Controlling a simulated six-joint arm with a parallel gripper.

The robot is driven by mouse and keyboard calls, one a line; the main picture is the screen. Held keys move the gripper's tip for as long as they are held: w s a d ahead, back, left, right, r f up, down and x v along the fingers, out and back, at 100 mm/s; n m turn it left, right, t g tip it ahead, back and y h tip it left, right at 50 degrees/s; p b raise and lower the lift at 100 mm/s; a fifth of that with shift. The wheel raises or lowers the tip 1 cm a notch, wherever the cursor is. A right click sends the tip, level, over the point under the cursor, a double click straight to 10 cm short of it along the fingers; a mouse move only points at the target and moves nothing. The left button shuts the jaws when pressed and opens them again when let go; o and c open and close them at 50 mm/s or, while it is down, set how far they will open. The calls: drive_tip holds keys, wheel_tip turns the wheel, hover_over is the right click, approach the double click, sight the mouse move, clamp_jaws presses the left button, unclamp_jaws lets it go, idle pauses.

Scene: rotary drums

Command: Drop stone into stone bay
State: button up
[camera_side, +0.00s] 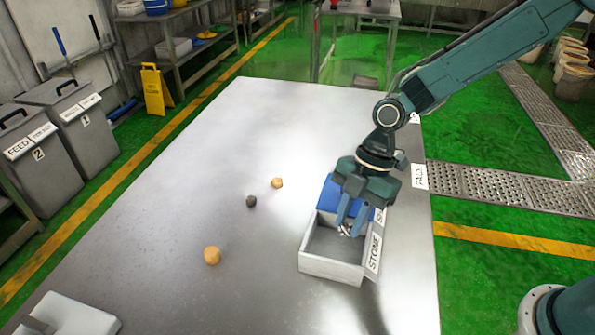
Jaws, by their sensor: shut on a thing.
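My gripper (347,225) points down over the grey open-topped bay labelled STONE (330,270). Its fingers are shut on a small pale-and-dark object (345,231), mostly hidden between the fingertips; I cannot tell clearly what it is. The fingertips appear at or just above the bay's opening, near its far side. The visible floor of the bay looks empty. A small dark stone-like lump (251,202) lies on the metal table, left of the bay and apart from it.
Two tan potato-like lumps lie on the table (349,95), one farther back (277,183) and one nearer (212,255). A blue bay (328,197) adjoins the stone bay behind, partly hidden by my gripper. A pale block (75,315) sits front left. The table's left and back are clear.

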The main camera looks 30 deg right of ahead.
drive_tip(key=o, duration=1)
drive_tip(key=shift+o, duration=0.2)
drive_tip(key=shift+r, duration=0.1)
drive_tip(key=v, duration=1.3)
drive_tip(key=shift+r, duration=0.3)
drive_tip(key=shift+d, duration=0.1)
